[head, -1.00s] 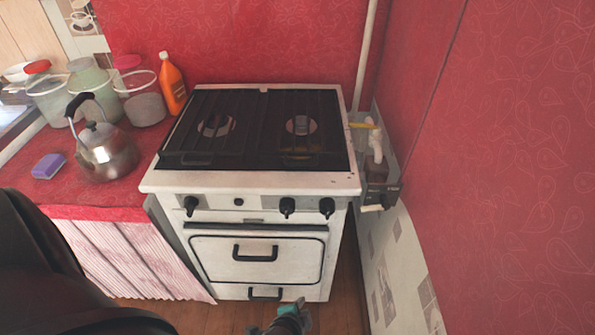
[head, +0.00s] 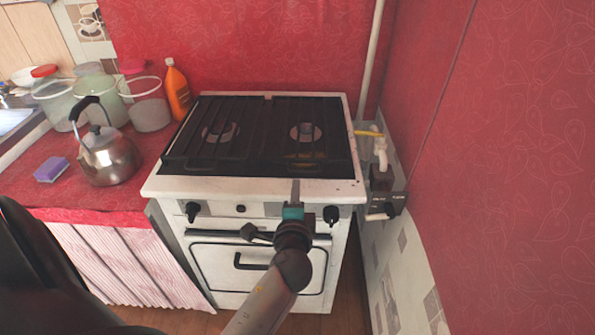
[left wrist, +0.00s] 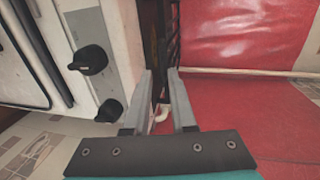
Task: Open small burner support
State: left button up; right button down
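The black burner supports lie flat on top of the white stove, a left one (head: 207,150) and a right one (head: 312,152), each over a round burner. I cannot tell for certain which burner is the small one. My left gripper (head: 295,188) is at the stove's front edge, just in front of the right support, with its fingers pointing at it. In the left wrist view the two fingers (left wrist: 161,72) are apart with nothing held between them. The dark support bars (left wrist: 173,35) show just beyond the fingertips. My right gripper is not in view.
Black knobs (head: 331,215) line the stove front below my left gripper. A metal kettle (head: 110,160), purple sponge (head: 51,170), orange bottle (head: 177,90) and jars stand on the red counter at left. A pipe with a yellow tap (head: 368,133) and the red wall are close at right.

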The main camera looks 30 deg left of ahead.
aim_at(298, 171)
pick_arm(q)
jog(key=b+x, duration=0.1)
jog(key=x, duration=0.9)
jog(key=shift+w+b, duration=0.15)
jog(key=shift+b, duration=0.2)
grip_shut()
jog(key=shift+f, duration=0.1)
dwell(0.8)
